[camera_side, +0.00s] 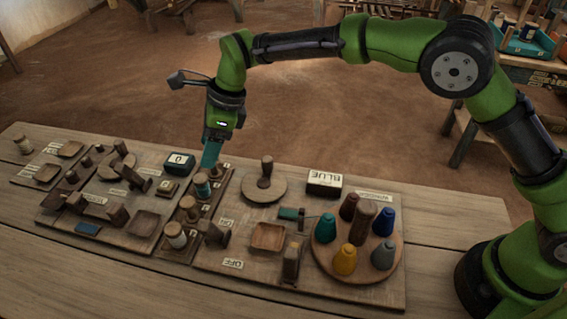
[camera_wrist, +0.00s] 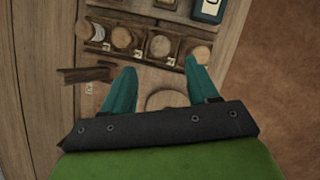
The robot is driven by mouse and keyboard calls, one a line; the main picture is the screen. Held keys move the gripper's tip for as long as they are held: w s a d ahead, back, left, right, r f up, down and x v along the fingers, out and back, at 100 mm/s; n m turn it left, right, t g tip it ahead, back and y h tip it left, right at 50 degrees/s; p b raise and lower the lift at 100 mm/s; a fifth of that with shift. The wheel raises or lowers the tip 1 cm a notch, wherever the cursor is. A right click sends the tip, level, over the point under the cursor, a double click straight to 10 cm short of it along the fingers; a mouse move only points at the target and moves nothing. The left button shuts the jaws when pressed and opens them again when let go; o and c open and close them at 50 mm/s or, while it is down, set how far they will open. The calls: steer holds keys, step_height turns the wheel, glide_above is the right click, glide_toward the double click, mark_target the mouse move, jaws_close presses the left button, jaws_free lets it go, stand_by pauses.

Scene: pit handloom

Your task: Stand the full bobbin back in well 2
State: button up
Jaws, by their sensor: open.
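My gripper (camera_side: 211,155) is open, with teal fingers pointing down over the far part of the bobbin rack (camera_side: 206,219). Nothing shows between its fingertips in the wrist view (camera_wrist: 160,72). Round wooden tops show in the other wells. The well numbers are too small to read surely.
A wooden disc with an upright peg (camera_side: 264,186) and a BLUE sign block (camera_side: 324,183) stand right of the rack. A round stand (camera_side: 381,268) holds several coloured cones. A wooden lever (camera_side: 215,234) stands close beside the rack. A dark numbered box (camera_side: 179,163) is behind left.

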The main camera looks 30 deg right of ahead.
steer(key=s+d+r+n+t, duration=0.1)
steer(key=s+d+r+n, duration=0.3)
steer(key=d+r, duration=0.4)
steer(key=s+d+r+n+t, duration=0.2)
steer(key=s+d+r+n, duration=0.15)
steer(key=d+r, duration=0.5)
steer(key=s+d+f+n+t+h, duration=0.1)
steer(key=s+d+f+n, duration=0.1)
steer(key=s+d+n, duration=0.3)
steer(key=s+d+f+n+t+h, duration=0.1)
steer(key=s+d+f+n, duration=0.2)
steer(key=s, duration=1.1)
steer(key=d+n, duration=0.3)
steer(key=d, duration=0.3)
steer(key=shift+d+t, duration=0.2)
steer(key=shift+t, duration=0.1)
